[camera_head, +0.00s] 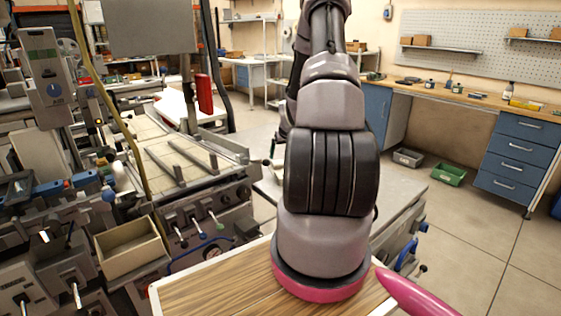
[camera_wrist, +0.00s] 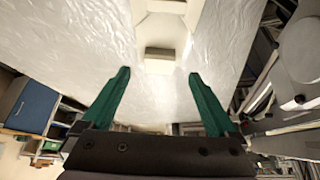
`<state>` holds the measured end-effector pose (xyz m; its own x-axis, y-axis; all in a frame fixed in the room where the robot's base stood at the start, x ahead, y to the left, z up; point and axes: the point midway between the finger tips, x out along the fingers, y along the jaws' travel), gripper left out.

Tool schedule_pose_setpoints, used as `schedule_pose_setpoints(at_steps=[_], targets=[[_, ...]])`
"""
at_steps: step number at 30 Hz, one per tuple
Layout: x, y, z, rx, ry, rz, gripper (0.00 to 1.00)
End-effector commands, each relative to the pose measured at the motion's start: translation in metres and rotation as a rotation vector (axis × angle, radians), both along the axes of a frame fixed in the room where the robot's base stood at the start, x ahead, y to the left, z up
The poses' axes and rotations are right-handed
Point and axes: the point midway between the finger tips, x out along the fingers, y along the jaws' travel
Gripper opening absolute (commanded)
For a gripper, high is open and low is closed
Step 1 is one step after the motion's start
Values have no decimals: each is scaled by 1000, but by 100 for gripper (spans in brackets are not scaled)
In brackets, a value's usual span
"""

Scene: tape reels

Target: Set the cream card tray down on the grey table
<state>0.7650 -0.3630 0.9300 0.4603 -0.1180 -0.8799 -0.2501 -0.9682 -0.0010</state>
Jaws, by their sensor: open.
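My gripper (camera_wrist: 157,82) shows in the wrist view with its two green fingers spread wide and nothing between them. Beyond the fingertips, at the top centre, a cream piece with slanting sides (camera_wrist: 165,28) lies on a pale, shiny surface, apart from the fingers; it may be the cream card tray, but I cannot tell. In the head view my arm hides my gripper. The grey table (camera_head: 405,190) shows partly behind my arm. An open, empty cream box (camera_head: 130,249) sits at the lower left, among machine parts.
Machines with levers and rails (camera_head: 185,165) crowd the left. A workbench with blue drawers (camera_head: 518,150) stands at the right. A green bin (camera_head: 449,175) and a grey bin (camera_head: 407,157) are on the floor.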

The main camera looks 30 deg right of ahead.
Motion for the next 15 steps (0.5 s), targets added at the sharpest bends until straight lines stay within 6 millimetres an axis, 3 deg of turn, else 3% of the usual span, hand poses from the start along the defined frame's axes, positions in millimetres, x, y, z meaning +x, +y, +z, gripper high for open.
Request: schedule_pose_setpoints(at_steps=[3,11,15], targets=[[-11,2,22,-3,-2,0,94],[-23,8,47,-1,-1,2,94],[-22,24,82,-6,-6,8,94]])
